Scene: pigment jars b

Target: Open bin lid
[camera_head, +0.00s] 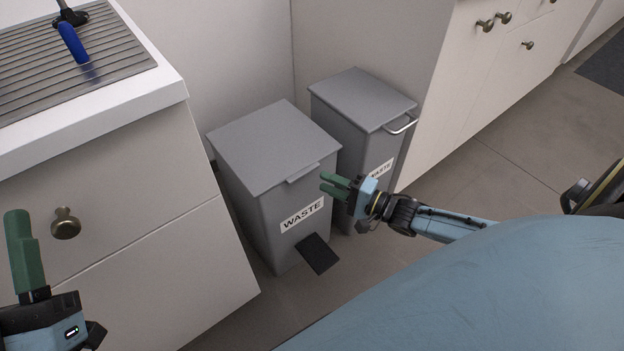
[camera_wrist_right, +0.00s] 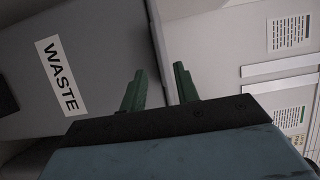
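Two grey bins with shut lids stand side by side. The left bin (camera_head: 260,205) has a WASTE label, a black foot pedal (camera_head: 317,253) and a flat lid (camera_head: 272,145) with a small front lip (camera_head: 302,172). The right bin (camera_head: 352,148) has a lid (camera_head: 362,97) with a pale bar handle (camera_head: 402,125). My right gripper (camera_head: 330,184) is open and empty in front of the left bin, close to its lip; I cannot tell whether it touches. In the right wrist view its green fingers (camera_wrist_right: 160,88) stand apart beside the WASTE label (camera_wrist_right: 60,75). My left gripper (camera_head: 24,250) is at the lower left; its finger gap is hidden.
A white cabinet with a round knob (camera_head: 66,223) and a ribbed draining surface (camera_head: 70,65) stands left of the bins. White cupboards (camera_head: 490,75) stand to the right. Grey floor (camera_head: 510,170) is open at the right. Printed sheets (camera_wrist_right: 289,32) show in the right wrist view.

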